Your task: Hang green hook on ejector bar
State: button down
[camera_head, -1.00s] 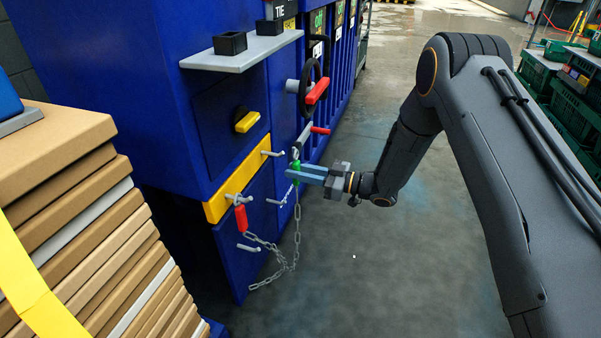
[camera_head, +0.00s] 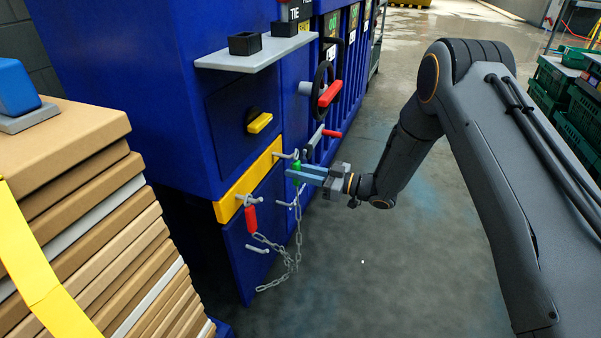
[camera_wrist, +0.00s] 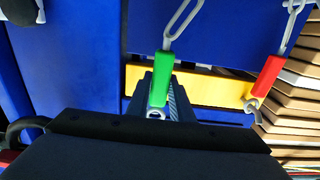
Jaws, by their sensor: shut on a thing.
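My gripper (camera_head: 292,171) is shut on the green hook (camera_head: 297,165) and holds it close to the right peg (camera_head: 287,154) of the yellow bar (camera_head: 229,208) on the blue machine. In the wrist view the green hook (camera_wrist: 161,78) stands between the fingers, its grey metal end low in the picture and its chain link above. The red hook (camera_head: 251,219) hangs at the bar's left peg (camera_head: 246,199); it also shows in the wrist view (camera_wrist: 268,72). I cannot tell whether the green hook touches the right peg.
A chain (camera_head: 274,244) joins the two hooks and sags below the bar. Lower grey pegs (camera_head: 257,249) stick out of the blue front. A grey shelf (camera_head: 250,59) and a handwheel with a red handle (camera_head: 330,94) are above. Stacked cardboard (camera_head: 110,215) stands at left.

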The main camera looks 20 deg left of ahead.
jog(key=shift+a+f, duration=0.1)
jog(key=shift+a, duration=0.05)
jog(key=shift+a+f+b, duration=0.3)
jog(key=shift+a, duration=0.25)
jog(key=shift+a+f+b, duration=0.3)
jog(key=shift+a, duration=0.2)
jog(key=shift+a, duration=0.2)
jog(key=shift+w+a+r, duration=0.1)
jog(key=shift+w+a, duration=0.05)
jog(key=shift+a, duration=0.75)
jog(key=shift+f+b, duration=0.2)
jog(key=shift+b, duration=0.1)
